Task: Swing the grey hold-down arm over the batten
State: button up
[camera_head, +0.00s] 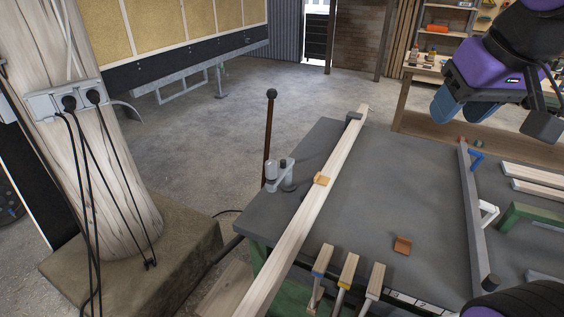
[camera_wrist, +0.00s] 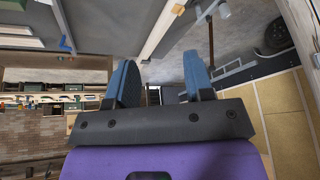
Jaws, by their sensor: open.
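The pale wooden batten runs diagonally along the bench and overhangs both ends. My gripper (camera_head: 455,112) is open and empty, raised beyond the bench's far right side, well away from the arm. Its blue fingers (camera_wrist: 161,82) stand apart in the wrist view. The batten (camera_wrist: 165,28) and hold-down arm (camera_wrist: 217,10) show at the top there.
An upright rod with a ball top (camera_head: 268,135) stands behind the hold-down arm. Short wooden pieces (camera_head: 347,270) stick out at the near edge. A grey rail (camera_head: 473,205) crosses the right side.

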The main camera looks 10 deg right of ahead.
jog(key=w+a+g, duration=0.1)
jog(key=w+a, duration=0.2)
jog(key=w, duration=1)
jog(key=m+g, duration=0.3)
jog(key=g, duration=0.1)
send_over(283, 161)
notch_tip(283, 161, down, 26)
jog(key=f, duration=0.1)
notch_tip(283, 161, down, 10)
jog(key=shift+r, duration=0.1)
grip_shut()
